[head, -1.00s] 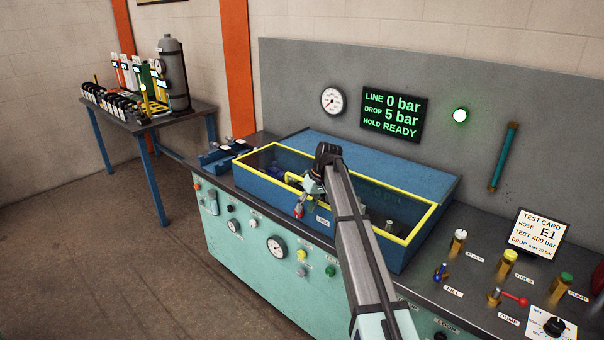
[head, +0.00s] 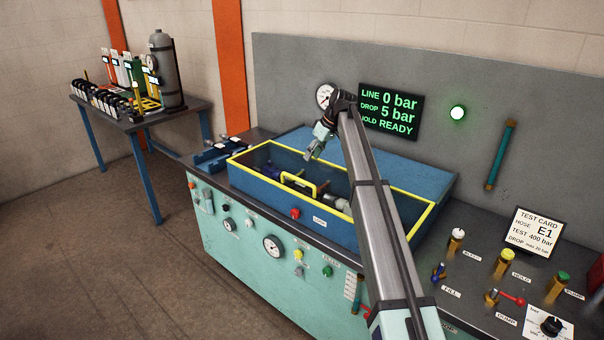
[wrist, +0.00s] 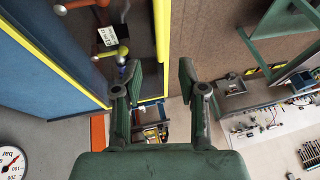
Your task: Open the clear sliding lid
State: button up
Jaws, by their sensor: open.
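A blue box (head: 360,238) with a yellow rim stands on the bench. Its clear, dark-tinted lid (head: 262,160) appears to lie over the opening, with fittings showing beneath. A yellow handle (head: 300,186) stands near the front edge of the lid. My gripper (head: 310,153) hangs above the lid, behind the handle and apart from it. In the wrist view my gripper (wrist: 162,88) is open with nothing between the fingers. The yellow rim (wrist: 161,40) and tinted pane show to its upper left there. Whether the lid has slid at all is hard to tell.
A gauge (head: 325,96) and display (head: 390,112) are on the grey back panel. Valves and a test card (head: 535,231) stand at right. A side table (head: 140,118) holds hoses and a cylinder.

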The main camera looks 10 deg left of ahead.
jog(key=p+x, duration=0.3)
jog(key=x, duration=0.8)
grip_shut()
